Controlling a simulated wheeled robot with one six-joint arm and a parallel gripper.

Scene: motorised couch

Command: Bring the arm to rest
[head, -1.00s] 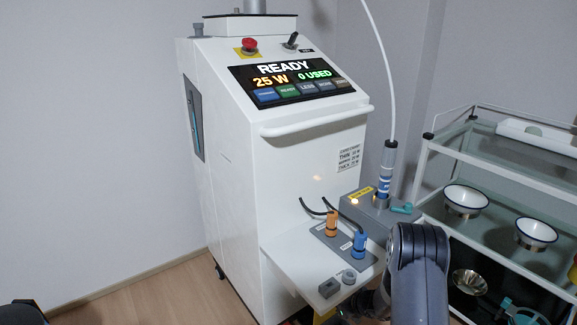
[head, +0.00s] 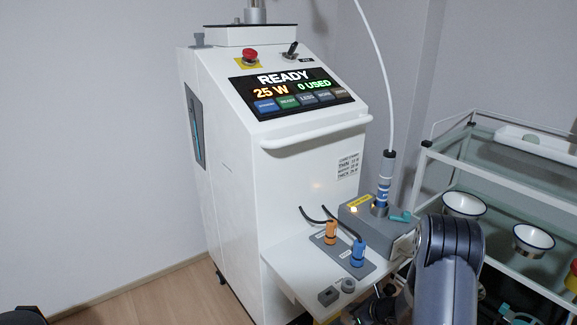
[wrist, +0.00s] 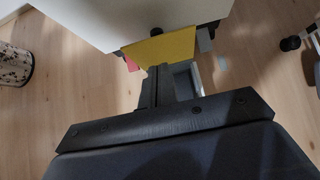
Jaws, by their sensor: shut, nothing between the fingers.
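My gripper (wrist: 157,86) shows in the wrist view, its dark fingers together and empty, pointing at a yellow panel (wrist: 165,48) under the white machine's edge. I cannot tell whether it touches the panel. In the head view my grey arm stands at the lower right, in front of the trolley, and the fingertips are not clearly seen. The white machine (head: 290,180) has a lit screen (head: 290,92) reading READY, 25 W and 0 USED. A handpiece (head: 385,178) with a white cable stands upright in a grey holder (head: 365,219).
The machine's shelf (head: 285,262) carries an orange plug (head: 330,233) and a blue plug (head: 358,252). A glass-shelved trolley (head: 500,180) with white bowls (head: 463,205) stands close at the right. A speckled bin (wrist: 14,64) stands on the floor.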

